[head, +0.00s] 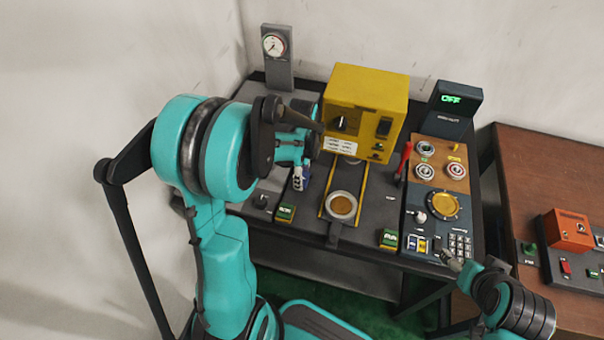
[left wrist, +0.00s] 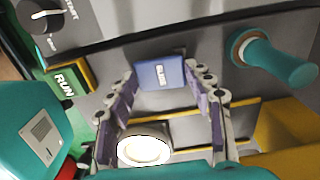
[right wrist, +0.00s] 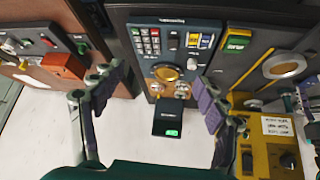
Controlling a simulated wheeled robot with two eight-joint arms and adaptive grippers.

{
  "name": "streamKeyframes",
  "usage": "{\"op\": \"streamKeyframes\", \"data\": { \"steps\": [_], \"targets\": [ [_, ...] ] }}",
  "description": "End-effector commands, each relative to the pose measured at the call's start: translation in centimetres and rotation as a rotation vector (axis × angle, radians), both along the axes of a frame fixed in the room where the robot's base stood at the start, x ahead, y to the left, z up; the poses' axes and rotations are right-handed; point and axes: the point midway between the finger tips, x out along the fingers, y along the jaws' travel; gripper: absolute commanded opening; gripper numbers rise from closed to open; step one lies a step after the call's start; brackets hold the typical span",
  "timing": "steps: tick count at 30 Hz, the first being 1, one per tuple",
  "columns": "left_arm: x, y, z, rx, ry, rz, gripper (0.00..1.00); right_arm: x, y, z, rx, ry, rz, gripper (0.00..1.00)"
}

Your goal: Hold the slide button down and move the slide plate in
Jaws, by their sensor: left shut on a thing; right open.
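My left gripper (head: 299,178) points down at the bench, left of the slide plate. In the left wrist view its fingers are closed on the sides of the blue slide button (left wrist: 160,74), labelled SLIDE. In the head view my gripper hides the button; whether it is pressed down cannot be told. The slide plate, with its round cup (head: 342,205), lies between yellow rails in front of the yellow machine (head: 366,100); it also shows in the right wrist view (right wrist: 285,66). My right gripper (head: 450,260) is open and empty above the front of the right control panel.
Green buttons (head: 285,212) (head: 390,238) sit at the bench front, either side of the plate. A red lever (head: 404,160) stands right of the machine. A panel with keypad (head: 460,244) and dial lies farther right. A brown table (head: 545,170) stands beyond.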

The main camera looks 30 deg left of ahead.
Motion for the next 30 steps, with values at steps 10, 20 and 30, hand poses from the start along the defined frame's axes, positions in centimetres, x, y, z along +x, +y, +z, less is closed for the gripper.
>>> {"op": "streamKeyframes", "data": {
  "steps": [10, 20, 30],
  "targets": [
    [-0.1, -0.1, -0.3, -0.002, 0.003, 0.0, 0.24, 0.0, 0.2, -0.3, -0.005, 0.003, 0.017, 0.1],
    [-0.1, -0.1, -0.3, -0.002, 0.003, 0.0, 0.24, 0.5, 5.8, -2.4, -0.139, 0.034, 0.533, 0.0],
    [-0.1, -0.1, -0.2, -0.002, 0.003, 0.0, 0.24, -0.8, 14.5, -4.9, -0.317, -0.108, 1.337, 0.0]
  ]
}}
